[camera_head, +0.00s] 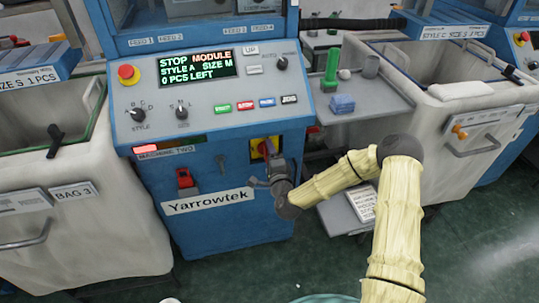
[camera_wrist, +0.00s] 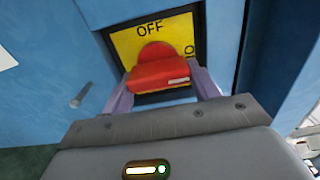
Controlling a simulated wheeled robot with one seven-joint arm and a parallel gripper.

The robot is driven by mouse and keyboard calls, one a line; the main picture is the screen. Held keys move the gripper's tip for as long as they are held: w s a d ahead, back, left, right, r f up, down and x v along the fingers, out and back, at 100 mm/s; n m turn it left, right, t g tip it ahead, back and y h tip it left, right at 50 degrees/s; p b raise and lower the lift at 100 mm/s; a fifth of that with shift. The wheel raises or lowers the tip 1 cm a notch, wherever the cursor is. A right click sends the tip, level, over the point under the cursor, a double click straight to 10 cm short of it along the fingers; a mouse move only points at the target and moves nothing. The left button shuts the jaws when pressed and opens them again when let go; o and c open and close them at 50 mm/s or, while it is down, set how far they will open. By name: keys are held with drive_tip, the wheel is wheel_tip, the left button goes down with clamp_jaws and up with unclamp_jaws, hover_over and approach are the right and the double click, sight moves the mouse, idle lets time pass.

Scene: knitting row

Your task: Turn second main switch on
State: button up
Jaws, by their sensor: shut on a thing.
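The main switch is on the front of the blue machine labelled "MACHINE TWO". Its yellow plate (camera_head: 257,144) shows partly behind my gripper (camera_head: 268,163). In the wrist view the yellow plate (camera_wrist: 190,33) reads "OFF" at the top, with a partly cut-off mark at its right edge. The red knob (camera_wrist: 160,73) lies crosswise between the two purple fingers of my gripper (camera_wrist: 160,86), and the fingers are shut on its sides. A pale mark is on the knob's right end.
The panel display (camera_head: 197,67) reads "STOP MODULE", "STYLE A SIZE M", "0 PCS LEFT". A red lamp (camera_head: 147,149) is lit. A red padlock-like part (camera_head: 185,178) hangs left of the switch. Fabric bins (camera_head: 38,122) flank the machine; a grey shelf (camera_head: 385,88) juts out right.

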idle(0.3)
drive_tip(key=o, duration=0.7)
drive_tip(key=shift+s, duration=0.1)
drive_tip(key=p+v, duration=0.5)
drive_tip(key=v, duration=1.2)
drive_tip(key=shift+s, duration=0.1)
